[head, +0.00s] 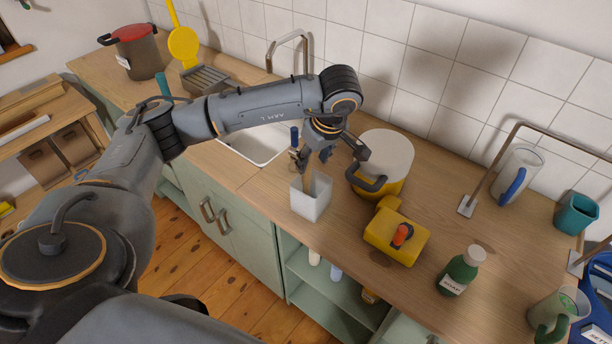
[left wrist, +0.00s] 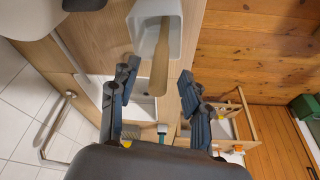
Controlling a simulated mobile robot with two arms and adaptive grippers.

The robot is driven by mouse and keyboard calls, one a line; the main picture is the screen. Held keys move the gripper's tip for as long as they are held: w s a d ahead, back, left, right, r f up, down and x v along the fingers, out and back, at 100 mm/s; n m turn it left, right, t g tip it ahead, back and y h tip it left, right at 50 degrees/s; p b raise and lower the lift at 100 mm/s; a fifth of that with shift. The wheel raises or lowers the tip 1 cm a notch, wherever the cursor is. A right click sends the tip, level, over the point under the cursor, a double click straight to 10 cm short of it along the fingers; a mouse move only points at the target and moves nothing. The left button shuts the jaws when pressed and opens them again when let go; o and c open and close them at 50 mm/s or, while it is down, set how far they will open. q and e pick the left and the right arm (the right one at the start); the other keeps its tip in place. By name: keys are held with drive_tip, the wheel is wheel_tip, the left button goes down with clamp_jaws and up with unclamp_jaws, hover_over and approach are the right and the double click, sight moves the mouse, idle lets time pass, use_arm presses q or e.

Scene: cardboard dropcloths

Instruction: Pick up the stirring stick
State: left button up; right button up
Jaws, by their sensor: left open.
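The stirring stick (left wrist: 160,62) is a flat, light wooden stick. It stands tilted in a white square cup (left wrist: 178,20), its upper end sticking out towards my left gripper. In the head view the white cup (head: 311,199) stands on the counter by the sink, with a little of the stick (head: 308,184) showing at its mouth. My left gripper (head: 313,158) is open just above the cup, pointing down. In the left wrist view its two fingers are on either side of the stick, with gaps between. The stick's lower end is hidden in the cup. My right gripper is not in view.
A yellow pot with a pale lid (head: 386,153) stands close right of the gripper. A yellow box-like item (head: 390,238), a green bottle (head: 459,272) and mugs are farther right. The sink (head: 258,148) lies left of the cup. The tiled wall (head: 440,75) is behind.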

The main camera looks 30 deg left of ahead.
sight(306, 183)
use_arm(q)
drive_tip(key=shift+a+f, duration=0.2)
drive_tip(key=shift+f, duration=0.3)
drive_tip(key=shift+a+f+p, duration=0.25)
drive_tip(key=shift+p, duration=0.3)
drive_tip(key=p+x, duration=0.2)
drive_tip(key=x, duration=0.1)
drive_tip(key=shift+w+a+f, duration=0.1)
drive_tip(key=shift+a+f, duration=0.1)
drive_tip(key=shift+a, duration=0.15)
drive_tip(key=shift+w+a+f, duration=0.1)
drive_tip(key=shift+a+f, duration=0.05)
drive_tip(key=shift+f, duration=0.3)
clamp_jaws()
